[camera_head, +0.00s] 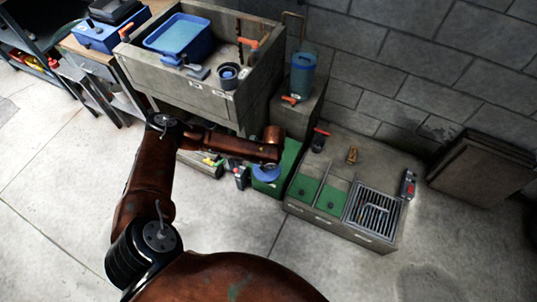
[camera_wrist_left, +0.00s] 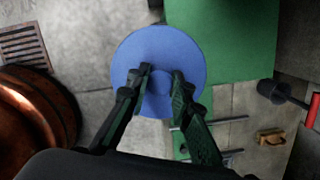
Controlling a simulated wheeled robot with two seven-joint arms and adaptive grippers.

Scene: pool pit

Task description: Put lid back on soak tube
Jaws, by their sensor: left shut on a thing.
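A round blue lid (camera_wrist_left: 158,43) is held between the fingers of my left gripper (camera_wrist_left: 160,78), which is shut on its middle knob. In the head view the lid (camera_head: 267,174) shows under my left wrist, above the floor beside the green-fronted area; most of the gripper is hidden there by the arm. A teal upright cylinder (camera_head: 302,76), which looks like the soak tube, stands on a concrete block to the upper right of the lid, apart from it. My right gripper is not in view.
A concrete trough (camera_head: 190,95) holds a blue tub (camera_head: 180,36) and a dark round cup (camera_head: 229,75). A low concrete unit with green basins (camera_head: 330,199) and a metal grate (camera_head: 372,214) stands right of the lid. The floor in front is clear.

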